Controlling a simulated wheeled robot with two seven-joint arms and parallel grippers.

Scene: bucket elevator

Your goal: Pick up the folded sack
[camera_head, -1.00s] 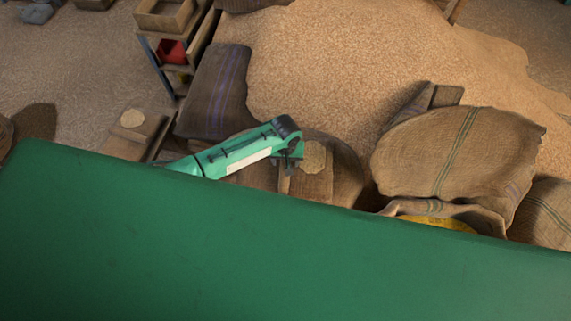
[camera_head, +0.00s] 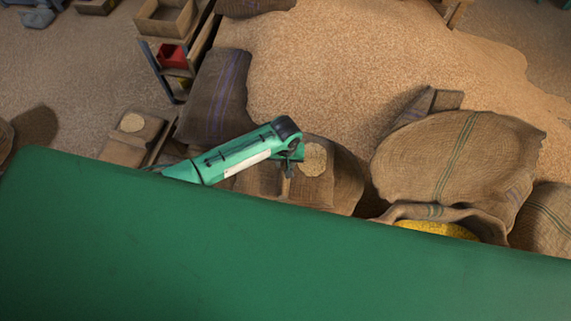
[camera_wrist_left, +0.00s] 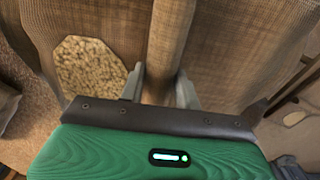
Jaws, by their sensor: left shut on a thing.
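My left gripper (camera_head: 290,170) reaches in from the left over brown burlap (camera_head: 322,187) in front of the grain heap. In the left wrist view, a narrow upright fold of brown cloth (camera_wrist_left: 165,35), which looks like the folded sack, lies between the fingers (camera_wrist_left: 160,88). The gripper is shut on it. Flat burlap spreads on both sides of the fold. A round grainy patch (camera_wrist_left: 92,70) lies left of the fingers; it also shows in the head view (camera_head: 314,158). I cannot tell whether the sack is lifted. My right gripper is not in view.
A large grain heap (camera_head: 345,65) fills the back. A full sack (camera_head: 460,160) leans at right above an open sack with yellow contents (camera_head: 436,229). A dark striped sack (camera_head: 213,98) and a shelf with a red bin (camera_head: 172,54) stand left.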

